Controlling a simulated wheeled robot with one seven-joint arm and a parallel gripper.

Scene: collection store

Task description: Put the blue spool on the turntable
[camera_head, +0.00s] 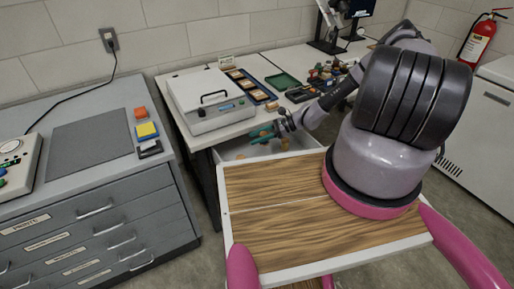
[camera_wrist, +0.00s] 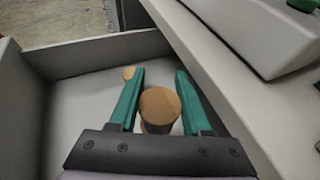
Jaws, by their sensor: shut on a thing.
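My gripper (camera_head: 263,133) has teal fingers and reaches into a pale open drawer (camera_head: 310,140) under the work table. In the wrist view, my gripper (camera_wrist: 157,90) is shut on a spool (camera_wrist: 160,104) with a round tan wooden end. The winding below that end is mostly hidden, so I cannot tell whether it is blue. Another small tan round thing (camera_wrist: 128,73) lies farther back in the drawer. I cannot make out a turntable in either view.
The drawer walls (camera_wrist: 100,47) and the table edge (camera_wrist: 205,70) are close around my gripper. A white lidded device (camera_head: 210,100), a green tray (camera_head: 283,82) and several small items stand on the table. A grey drawer cabinet (camera_head: 90,190) is at left.

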